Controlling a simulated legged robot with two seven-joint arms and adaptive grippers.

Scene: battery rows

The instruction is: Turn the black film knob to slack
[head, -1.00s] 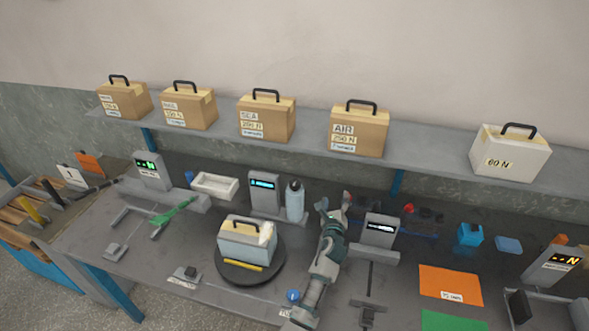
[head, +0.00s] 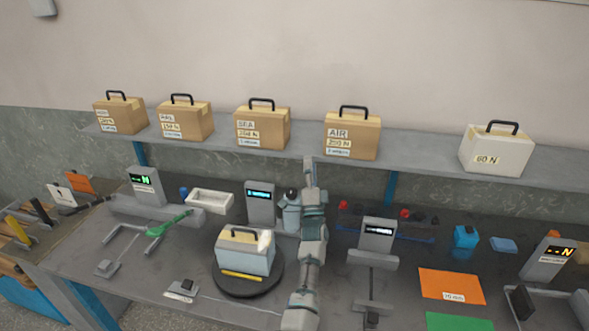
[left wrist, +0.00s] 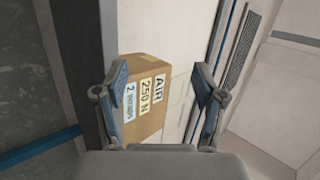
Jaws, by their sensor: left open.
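My left gripper (head: 309,172) is raised in front of the shelf edge, left of the AIR box, in the head view. In the left wrist view the left gripper (left wrist: 160,85) is open and empty, with the AIR box (left wrist: 147,100) showing beyond its fingers. A light-blue cylinder (head: 291,216) with a dark top (head: 291,195) stands on the bench, partly behind my left arm. I cannot tell whether that dark top is the black film knob. My right gripper is not in view.
A shelf (head: 420,146) holds several cartons, among them the AIR box (head: 353,135). A wrapped case (head: 243,257) sits on a round black turntable (head: 245,289). A grey display unit (head: 377,240) stands right of my arm. An orange sheet (head: 450,285) lies flat.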

